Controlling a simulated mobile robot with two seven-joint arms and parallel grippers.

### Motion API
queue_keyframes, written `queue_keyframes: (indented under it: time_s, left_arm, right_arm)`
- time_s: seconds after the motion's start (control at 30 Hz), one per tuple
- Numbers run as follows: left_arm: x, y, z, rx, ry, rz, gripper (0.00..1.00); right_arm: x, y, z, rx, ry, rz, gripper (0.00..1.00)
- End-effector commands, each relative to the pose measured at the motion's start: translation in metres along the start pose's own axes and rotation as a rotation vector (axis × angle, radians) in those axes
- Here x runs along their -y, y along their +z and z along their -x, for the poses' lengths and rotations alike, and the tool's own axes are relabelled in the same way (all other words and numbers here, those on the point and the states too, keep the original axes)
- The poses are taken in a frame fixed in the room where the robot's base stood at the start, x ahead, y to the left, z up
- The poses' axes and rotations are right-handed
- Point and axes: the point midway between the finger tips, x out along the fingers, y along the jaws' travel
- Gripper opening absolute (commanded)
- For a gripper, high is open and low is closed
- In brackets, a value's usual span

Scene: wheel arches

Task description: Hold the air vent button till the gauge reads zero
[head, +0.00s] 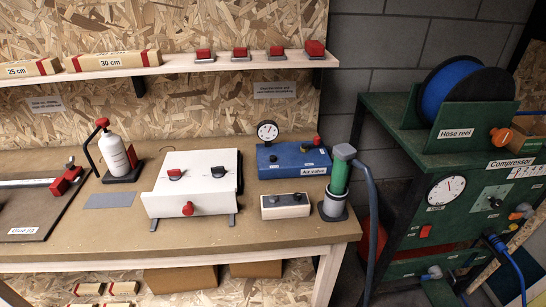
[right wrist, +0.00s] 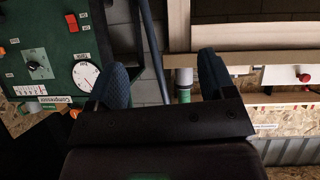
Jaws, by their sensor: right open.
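The blue air valve box (head: 293,161) stands at the back right of the bench. A round white gauge (head: 267,131) sits on its top left; its reading is too small to tell. A red-topped part (head: 316,140) sits at its top right. A pale box with two dark buttons (head: 285,206) stands in front of it. I cannot read which control is the vent button. My right gripper (right wrist: 160,80) is open and empty in the right wrist view, with part of the green cylinder (right wrist: 184,88) beyond its fingers. My left gripper is not in view.
The green cylinder with a grey hose (head: 339,178) stands at the bench's right edge. A white box with knobs (head: 193,183) is to the left. The green compressor (head: 440,215) with its own gauge (head: 446,190) stands right of the bench. The bench front is clear.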

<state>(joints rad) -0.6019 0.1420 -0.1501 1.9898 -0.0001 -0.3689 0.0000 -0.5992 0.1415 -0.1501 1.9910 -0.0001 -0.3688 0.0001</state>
Motion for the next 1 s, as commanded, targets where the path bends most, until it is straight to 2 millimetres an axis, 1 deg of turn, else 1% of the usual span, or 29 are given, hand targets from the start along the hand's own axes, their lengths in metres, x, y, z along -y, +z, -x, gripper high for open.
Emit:
queue_keyframes:
  time_s: [0.03, 0.4, 0.47, 0.5, 0.8, 1.0]
  left_arm:
    - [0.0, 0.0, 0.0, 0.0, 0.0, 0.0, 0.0]
    - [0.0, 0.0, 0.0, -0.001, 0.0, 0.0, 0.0]
    - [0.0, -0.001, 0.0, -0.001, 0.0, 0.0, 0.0]
    - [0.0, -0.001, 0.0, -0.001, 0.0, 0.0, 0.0]
    - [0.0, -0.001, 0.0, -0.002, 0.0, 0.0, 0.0]
    - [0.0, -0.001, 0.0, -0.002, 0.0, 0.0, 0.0]
  right_arm:
    - [0.0, -0.002, -0.001, -0.003, -0.001, 0.0, 0.68]
    - [0.0, -0.003, -0.002, -0.006, -0.001, 0.001, 0.12]
    - [0.0, -0.002, -0.001, -0.004, -0.001, 0.001, 0.02]
    - [0.0, -0.001, -0.001, -0.002, -0.001, 0.001, 0.0]
    - [-0.001, 0.006, 0.004, 0.012, 0.002, -0.001, 0.0]
    - [-0.001, 0.006, 0.003, 0.011, 0.002, 0.0, 0.0]
